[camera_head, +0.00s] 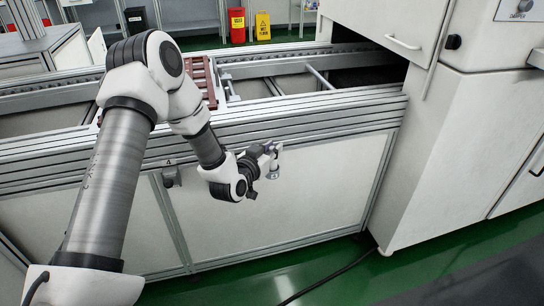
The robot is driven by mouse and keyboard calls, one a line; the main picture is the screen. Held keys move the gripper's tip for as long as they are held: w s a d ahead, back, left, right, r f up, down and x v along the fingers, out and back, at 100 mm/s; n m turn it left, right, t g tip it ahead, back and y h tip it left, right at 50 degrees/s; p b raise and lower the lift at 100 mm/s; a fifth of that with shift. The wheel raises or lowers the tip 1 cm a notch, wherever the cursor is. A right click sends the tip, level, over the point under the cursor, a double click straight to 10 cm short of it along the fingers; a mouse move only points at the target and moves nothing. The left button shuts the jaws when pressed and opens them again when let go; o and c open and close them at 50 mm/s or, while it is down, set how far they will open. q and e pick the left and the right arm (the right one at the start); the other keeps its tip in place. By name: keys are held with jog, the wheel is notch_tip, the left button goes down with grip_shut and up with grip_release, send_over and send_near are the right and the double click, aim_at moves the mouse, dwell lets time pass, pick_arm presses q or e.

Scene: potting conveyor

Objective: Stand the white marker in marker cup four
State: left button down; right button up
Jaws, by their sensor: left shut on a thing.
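My left gripper (269,158) is in front of the conveyor's front side, just below its rails. It is shut on a small, pale thing that I take to be the white marker (277,147); only a little of it shows, and its tilt is hard to tell. A white tray with reddish-brown parts (211,84) sits on the conveyor, partly hidden behind my left arm. I cannot make out marker cup four. My right gripper is not in view.
The conveyor (320,116) runs across the view into a large white machine (440,150) at the right. A black cable (330,272) lies on the green floor.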

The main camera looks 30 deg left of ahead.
pick_arm(q)
notch_tip(320, 180, down, 2)
jog(key=shift+w+f, duration=0.1)
jog(key=shift+f, duration=0.1)
jog(key=shift+r, duration=0.1)
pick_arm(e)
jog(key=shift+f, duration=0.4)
pick_arm(q)
jog(key=c, duration=1.1)
grip_release()
jog(key=shift+o, duration=0.2)
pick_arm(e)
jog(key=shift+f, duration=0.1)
